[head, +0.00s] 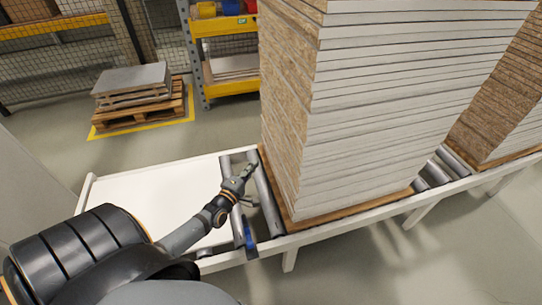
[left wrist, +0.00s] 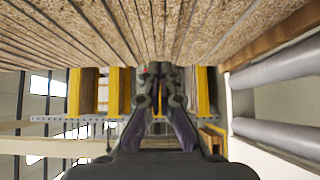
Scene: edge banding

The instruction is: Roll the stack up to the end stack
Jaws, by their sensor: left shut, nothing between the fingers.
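A tall stack of white-faced boards with raw chipboard edges (head: 385,105) stands upright on a brown base board (head: 350,212) on the roller conveyor. The end stack (head: 500,95) stands farther right on the same conveyor, with a gap and bare rollers between them at the base. My left gripper (head: 252,168) is low at the near stack's left side, shut and empty, its tips close to the chipboard face; I cannot tell if they touch. In the left wrist view the shut fingers (left wrist: 161,72) point along below the stack's edges (left wrist: 150,25). My right gripper is out of view.
Bare rollers (head: 266,195) and a white flat surface (head: 150,205) lie left of the stack. A blue part (head: 250,238) sits at the conveyor's front rail. Behind are a pallet with boards (head: 135,85), a yellow-beamed shelf (head: 225,27) and mesh fencing.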

